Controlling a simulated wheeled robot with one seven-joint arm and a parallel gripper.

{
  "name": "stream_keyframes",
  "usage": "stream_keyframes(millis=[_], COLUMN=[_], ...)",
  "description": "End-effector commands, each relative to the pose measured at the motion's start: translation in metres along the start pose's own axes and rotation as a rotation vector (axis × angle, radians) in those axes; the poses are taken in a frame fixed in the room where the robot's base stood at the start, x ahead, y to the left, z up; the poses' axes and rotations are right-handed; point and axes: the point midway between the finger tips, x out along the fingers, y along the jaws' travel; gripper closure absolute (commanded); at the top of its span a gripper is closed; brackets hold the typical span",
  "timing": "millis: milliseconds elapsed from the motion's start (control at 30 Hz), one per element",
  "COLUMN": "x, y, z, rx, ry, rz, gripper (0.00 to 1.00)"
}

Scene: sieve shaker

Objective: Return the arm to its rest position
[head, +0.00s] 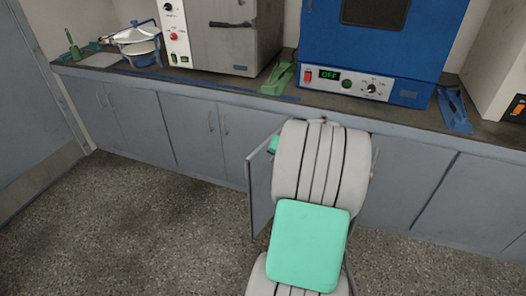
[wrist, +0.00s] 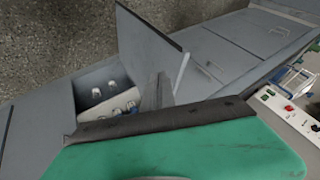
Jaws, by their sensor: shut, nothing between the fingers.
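My arm (head: 322,165), grey with green pads, reaches forward from the bottom of the head view to the front of the bench cabinets. My gripper is hidden behind it there. In the wrist view my gripper (wrist: 158,92) shows as dark, narrow fingers beyond a green and dark grey housing; they are shut and hold nothing. The fingers are in front of an open cabinet door (wrist: 150,48). The same door stands open left of my arm in the head view (head: 261,185).
The open cabinet (wrist: 85,72) holds several pale items with metal clips. On the worktop (head: 190,76) stand a grey oven (head: 235,40), a blue oven (head: 375,45) reading OFF, a green clamp-like tool (head: 278,78) and a blue one (head: 454,110). The floor (head: 130,215) at left is clear.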

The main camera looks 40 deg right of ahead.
Motion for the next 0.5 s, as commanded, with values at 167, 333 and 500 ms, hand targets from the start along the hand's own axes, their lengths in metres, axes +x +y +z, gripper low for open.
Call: stream_keyframes(millis=[167,333,500], x=[-0.012,-0.067,-0.156], y=[-0.021,-0.115,-0.186], z=[0.007,0.065,0.164], rx=[-0.045,-0.297,-0.638], ry=[-0.019,-0.129,-0.262], rz=[0.001,0.015,0.032], gripper=[1.0,1.0,1.0])
